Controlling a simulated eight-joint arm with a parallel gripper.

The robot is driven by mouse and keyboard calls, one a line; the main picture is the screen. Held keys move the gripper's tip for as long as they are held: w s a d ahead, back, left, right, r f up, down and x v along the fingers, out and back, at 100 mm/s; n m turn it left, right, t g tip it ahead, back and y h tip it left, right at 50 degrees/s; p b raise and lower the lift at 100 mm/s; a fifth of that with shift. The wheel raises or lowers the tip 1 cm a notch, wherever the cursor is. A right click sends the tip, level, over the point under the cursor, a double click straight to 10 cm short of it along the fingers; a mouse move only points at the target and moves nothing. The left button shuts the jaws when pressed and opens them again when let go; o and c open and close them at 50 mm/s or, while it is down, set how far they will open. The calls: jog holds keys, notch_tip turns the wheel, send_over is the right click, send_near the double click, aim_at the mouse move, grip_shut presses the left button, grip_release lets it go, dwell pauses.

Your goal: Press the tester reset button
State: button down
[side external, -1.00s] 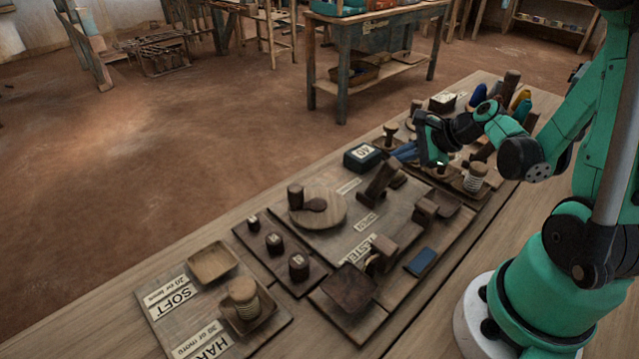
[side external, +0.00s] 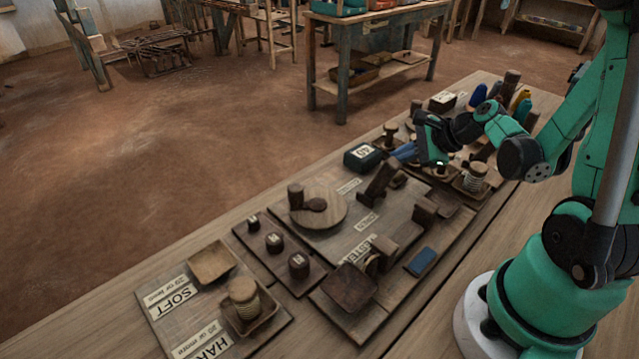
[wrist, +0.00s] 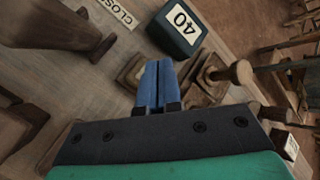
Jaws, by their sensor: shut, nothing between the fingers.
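The tester board (side external: 330,236) lies on the bench, with a round wooden disc (side external: 335,215), a dark lever (side external: 378,184) and a "TESTER" label (side external: 357,251). A flat blue block (side external: 421,261) sits at its near right edge; no marking shows it to be the reset button. My gripper (side external: 404,152) is shut and empty, with its blue fingers together beyond the board's far end, right of the dark green "40" box (side external: 363,157). In the wrist view my fingers (wrist: 157,86) point toward the "40" box (wrist: 174,27) and touch nothing that I can make out.
Wooden pegs and spools (side external: 390,133) crowd the bench around my gripper. A spool with wound thread (side external: 475,176) stands to its right. Small weights (side external: 274,242) and the SOFT/HARD sorting board (side external: 205,310) lie at the near left.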

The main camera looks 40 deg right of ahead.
jog(key=shift+r, duration=0.1)
dwell(0.7)
jog(key=shift+r, duration=2.4)
jog(key=shift+a, duration=0.1)
jog(key=a+n, duration=0.2)
jog(key=n, duration=0.2)
jog(key=a+r+n+g, duration=0.1)
jog(key=a+n, duration=0.2)
jog(key=n, duration=0.1)
jog(key=a+n+g, duration=0.1)
jog(key=a+n, duration=0.1)
jog(key=n, duration=0.2)
jog(key=shift+s+a+r+h, duration=0.1)
jog(key=shift+a+r+h, duration=0.25)
jog(key=shift+a+h, duration=0.05)
jog(key=s+a+r+n+h, duration=0.15)
jog(key=a+n, duration=0.35)
jog(key=n, duration=0.5)
notch_tip(320, 180, up, 9)
jog(key=n, duration=0.3)
send_over(398, 173)
jog(key=w, duration=0.7)
jog(key=shift+a, duration=0.1)
